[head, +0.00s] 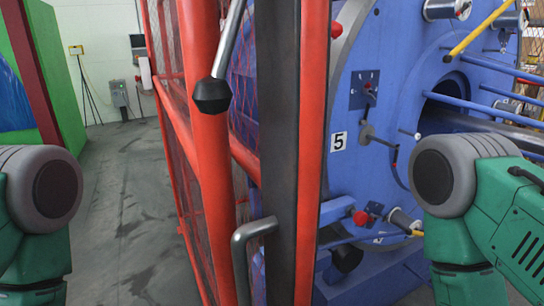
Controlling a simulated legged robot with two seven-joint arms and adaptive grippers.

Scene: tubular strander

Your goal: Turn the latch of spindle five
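The blue round face of the strander (400,60) stands at the right, behind the fence. A white label with a black 5 (338,142) is on it. Just right of the label is a grey lever (374,137) with a dark end, which looks like the latch of spindle five. Above it is a dark blue plate (356,96) with a small knob. My two green and grey arms show at the left and right edges. The right arm covers part of the machine right of the lever. Neither gripper shows in the head view.
A red mesh fence (206,150) with a dark post (277,120) stands between the left aisle and the machine. A black-knobbed rod (211,95) and a bent grey handle (250,235) are at the fence. A red knob (360,217) sits lower on the machine. The left floor (120,200) is clear.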

